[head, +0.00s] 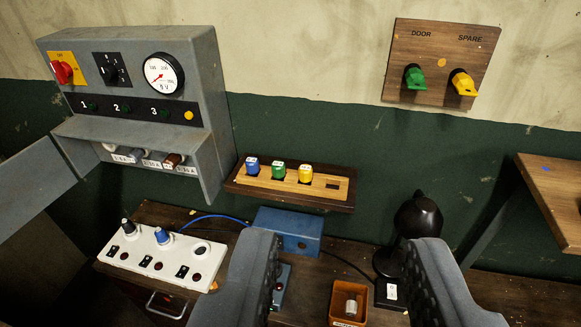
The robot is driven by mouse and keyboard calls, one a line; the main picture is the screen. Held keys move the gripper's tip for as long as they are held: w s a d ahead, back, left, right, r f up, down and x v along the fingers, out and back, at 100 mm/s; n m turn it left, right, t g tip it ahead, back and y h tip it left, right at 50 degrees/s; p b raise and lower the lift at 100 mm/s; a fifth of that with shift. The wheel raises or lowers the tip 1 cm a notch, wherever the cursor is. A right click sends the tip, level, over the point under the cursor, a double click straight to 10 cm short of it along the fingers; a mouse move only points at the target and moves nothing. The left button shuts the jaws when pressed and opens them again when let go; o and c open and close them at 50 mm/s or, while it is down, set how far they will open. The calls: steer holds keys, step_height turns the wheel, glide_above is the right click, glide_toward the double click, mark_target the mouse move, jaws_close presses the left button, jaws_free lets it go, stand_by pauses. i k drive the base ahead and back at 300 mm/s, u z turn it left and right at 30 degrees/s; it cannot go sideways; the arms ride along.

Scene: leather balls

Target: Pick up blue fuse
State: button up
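Several parts here are blue, and I cannot tell for sure which one is the blue fuse. A blue cylinder (162,237) stands upright in a white box (150,268) at lower left. In the grey panel's recess, a row of labelled cylinders includes a bluish-grey one (152,161). My gripper (343,250) is open and empty, its padded fingers wide apart, lower in the picture than the shelf.
The grey control panel (205,100) hangs at left. A blue box (288,230), an orange tray (347,305) and a black lamp (415,220) stand on the dark bench. A key board (440,62) hangs at upper right. A wooden ledge (555,200) juts in at right.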

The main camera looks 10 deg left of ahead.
mark_target(252, 162)
steer(key=z, duration=2.25)
steer(key=k, duration=2)
steer(key=u, duration=1.95)
steer(key=i, duration=1.45)
